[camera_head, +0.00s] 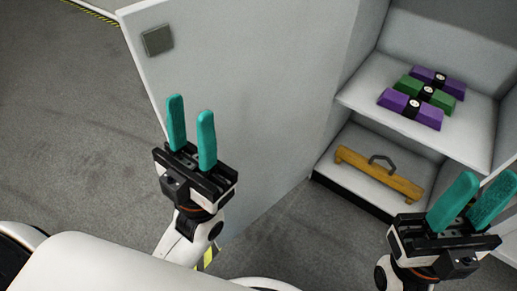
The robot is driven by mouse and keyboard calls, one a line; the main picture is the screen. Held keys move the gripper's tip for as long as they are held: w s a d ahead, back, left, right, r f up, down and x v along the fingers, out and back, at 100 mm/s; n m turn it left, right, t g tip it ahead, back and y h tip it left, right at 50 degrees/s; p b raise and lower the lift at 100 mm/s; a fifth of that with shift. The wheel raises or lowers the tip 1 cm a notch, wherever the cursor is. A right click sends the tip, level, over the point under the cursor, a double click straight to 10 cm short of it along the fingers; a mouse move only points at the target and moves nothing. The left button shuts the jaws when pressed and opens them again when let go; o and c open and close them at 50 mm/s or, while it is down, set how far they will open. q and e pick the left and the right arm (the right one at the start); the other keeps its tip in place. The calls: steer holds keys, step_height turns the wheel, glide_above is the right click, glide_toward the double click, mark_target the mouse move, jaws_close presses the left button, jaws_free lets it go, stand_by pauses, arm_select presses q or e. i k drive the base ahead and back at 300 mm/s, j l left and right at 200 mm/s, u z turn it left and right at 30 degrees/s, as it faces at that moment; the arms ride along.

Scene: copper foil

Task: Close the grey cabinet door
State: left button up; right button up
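The grey cabinet door (265,85) stands open as a large flat panel across the middle of the view. A dark square plate (157,40) sits near its upper left corner. The open cabinet (362,88) is to the right, with its shelves showing. My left gripper (191,107) is open and empty, in front of the door's left part in the picture; I cannot tell if it touches the door. My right gripper (487,180) is open and empty, in front of the cabinet's lower right part.
Purple and green blocks with black middles (427,95) lie on the upper shelf. A yellow bar with a dark handle (378,174) lies in the lower compartment. The grey floor (70,130) is clear at the left. A yellow-black stripe (92,12) marks the floor at the top left.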

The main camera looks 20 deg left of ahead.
mark_target(268, 72)
steer(key=j+z, duration=0.25)
steer(key=j, duration=0.15)
steer(key=j+z, duration=0.25)
steer(key=j, duration=0.2)
steer(key=k+j+z, duration=0.1)
steer(key=j+z, duration=0.15)
steer(key=j, duration=0.15)
steer(key=k+j+z, duration=0.1)
steer(key=j+z, duration=0.15)
steer(key=j, duration=0.15)
steer(key=k+j+z, duration=0.25)
steer(key=j, duration=0.15)
steer(key=j+z, duration=0.25)
steer(key=k+j+z, duration=0.15)
steer(key=j, duration=0.25)
steer(key=j+z, duration=0.1)
steer(key=j, duration=0.25)
steer(key=k+z, duration=0.1)
steer(key=k, duration=0.1)
